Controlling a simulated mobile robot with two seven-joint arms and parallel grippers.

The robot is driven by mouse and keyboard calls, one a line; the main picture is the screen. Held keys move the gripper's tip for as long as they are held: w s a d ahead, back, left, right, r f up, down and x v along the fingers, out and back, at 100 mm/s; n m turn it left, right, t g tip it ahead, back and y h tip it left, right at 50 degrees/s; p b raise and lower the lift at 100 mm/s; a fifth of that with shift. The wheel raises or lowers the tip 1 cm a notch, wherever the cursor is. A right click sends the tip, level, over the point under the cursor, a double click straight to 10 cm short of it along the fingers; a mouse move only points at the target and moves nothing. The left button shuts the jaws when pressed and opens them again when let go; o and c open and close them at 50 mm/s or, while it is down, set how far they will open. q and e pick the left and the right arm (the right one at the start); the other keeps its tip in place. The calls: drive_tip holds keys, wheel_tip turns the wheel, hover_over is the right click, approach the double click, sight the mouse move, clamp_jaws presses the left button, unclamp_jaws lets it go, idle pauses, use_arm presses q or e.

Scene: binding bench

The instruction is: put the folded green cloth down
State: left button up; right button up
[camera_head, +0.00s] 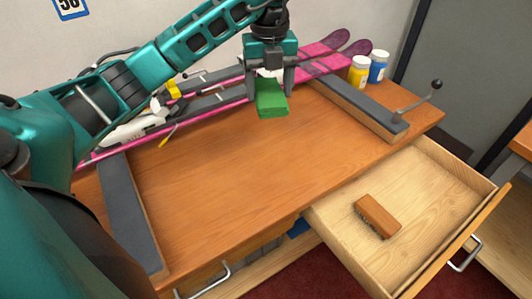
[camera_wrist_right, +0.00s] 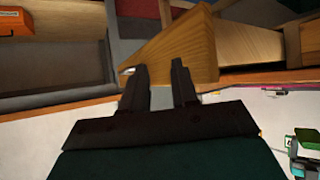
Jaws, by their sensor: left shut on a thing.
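The folded green cloth (camera_head: 271,102) is a small bright green block. My left gripper (camera_head: 271,84) points down with its fingers on either side of the cloth and is shut on it. The cloth is at the back middle of the wooden bench (camera_head: 225,165), just in front of the pink skis. I cannot tell whether its underside touches the bench top. My right gripper (camera_wrist_right: 159,82) shows only in the right wrist view. Its two dark fingers stand apart with nothing between them.
Pink skis (camera_head: 318,62) lie along the back of the bench. Dark padded supports stand at the left (camera_head: 130,215) and right (camera_head: 360,108). Yellow (camera_head: 358,72) and blue (camera_head: 378,67) jars stand back right. An open drawer (camera_head: 430,180) holds a brush (camera_head: 377,215). The bench middle is clear.

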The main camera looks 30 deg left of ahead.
sight(268, 160)
use_arm(q)
wheel_tip(268, 160, down, 19)
drive_tip(key=shift+r+b, duration=0.15)
drive_tip(key=shift+b, duration=0.25)
drive_tip(key=shift+f, duration=0.2)
drive_tip(key=o, duration=1)
